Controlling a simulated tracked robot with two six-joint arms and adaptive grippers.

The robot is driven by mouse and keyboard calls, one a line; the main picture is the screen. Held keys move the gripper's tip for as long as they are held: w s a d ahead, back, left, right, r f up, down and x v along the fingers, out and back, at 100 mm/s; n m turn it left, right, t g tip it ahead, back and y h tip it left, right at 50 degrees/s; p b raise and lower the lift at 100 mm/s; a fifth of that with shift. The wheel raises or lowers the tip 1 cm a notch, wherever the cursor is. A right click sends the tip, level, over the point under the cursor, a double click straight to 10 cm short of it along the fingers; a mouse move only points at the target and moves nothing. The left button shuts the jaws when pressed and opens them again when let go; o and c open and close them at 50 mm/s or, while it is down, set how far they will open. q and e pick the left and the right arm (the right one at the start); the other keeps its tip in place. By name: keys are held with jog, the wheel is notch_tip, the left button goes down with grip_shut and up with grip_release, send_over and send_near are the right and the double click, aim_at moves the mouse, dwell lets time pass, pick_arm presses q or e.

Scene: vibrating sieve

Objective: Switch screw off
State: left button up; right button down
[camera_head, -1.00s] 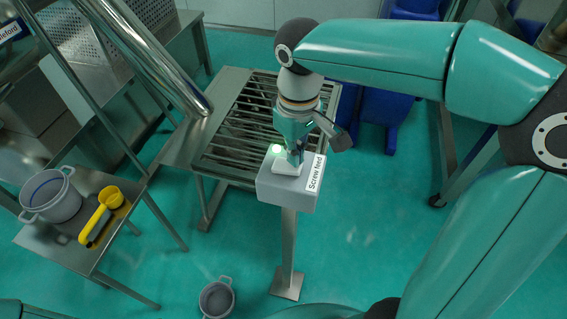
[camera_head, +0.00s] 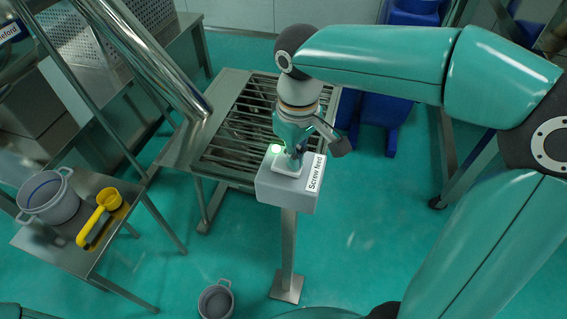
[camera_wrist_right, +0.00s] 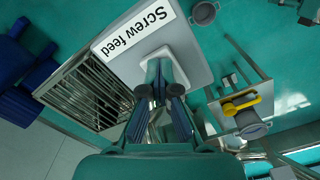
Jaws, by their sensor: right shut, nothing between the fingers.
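The grey screw feed box (camera_head: 285,190), labelled "Screw feed", stands on a steel post in the middle of the head view. It fills the top middle of the right wrist view (camera_wrist_right: 195,62). My right gripper (camera_head: 294,160) is shut and empty, pointing down at the plate. In the right wrist view its fingertips (camera_wrist_right: 161,92) overlap the plate. The switch itself is hidden behind the fingers, and I cannot tell whether they touch it.
A steel slatted frame (camera_head: 262,118) stands just behind the box. A small table at left holds a grey pot (camera_head: 48,198) and a yellow scoop (camera_head: 106,205). Another pot (camera_head: 216,300) is on the floor.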

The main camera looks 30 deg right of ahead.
jog(key=shift+w+r+p, duration=0.1)
jog(key=shift+r+p, duration=0.6)
jog(key=shift+p, duration=0.1)
notch_tip(320, 180, up, 6)
jog(key=p, duration=0.5)
jog(key=shift+f, duration=0.25)
jog(key=shift+f, duration=0.1)
